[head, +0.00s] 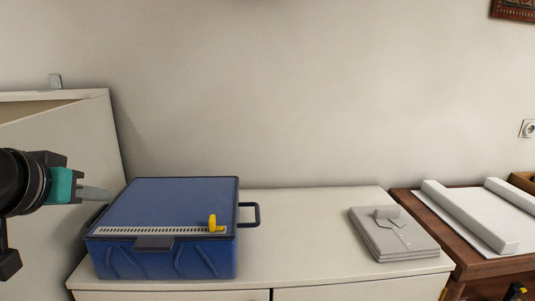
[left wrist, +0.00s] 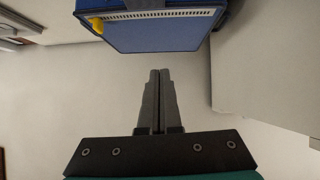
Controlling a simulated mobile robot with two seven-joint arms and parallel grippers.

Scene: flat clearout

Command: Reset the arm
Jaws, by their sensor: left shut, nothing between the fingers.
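My left gripper (head: 95,193) comes in from the left in the head view, beside the left edge of a blue case. It is shut and empty. In the left wrist view its two grey fingers (left wrist: 160,75) lie together, pointing towards the blue case and apart from it in the picture. The blue case (head: 165,205) has a closed lid, a yellow piece (head: 213,223) on its front and a handle on its right side. It also shows upside down in the left wrist view (left wrist: 155,35). My right gripper shows in neither view.
The case stands on a white cabinet (head: 305,225). Folded grey clothing (head: 393,235) lies at its right end. A brown wooden table (head: 485,262) with white padded pieces stands further right. A white panel (head: 60,140) rises at left. The cabinet top between case and clothing is clear.

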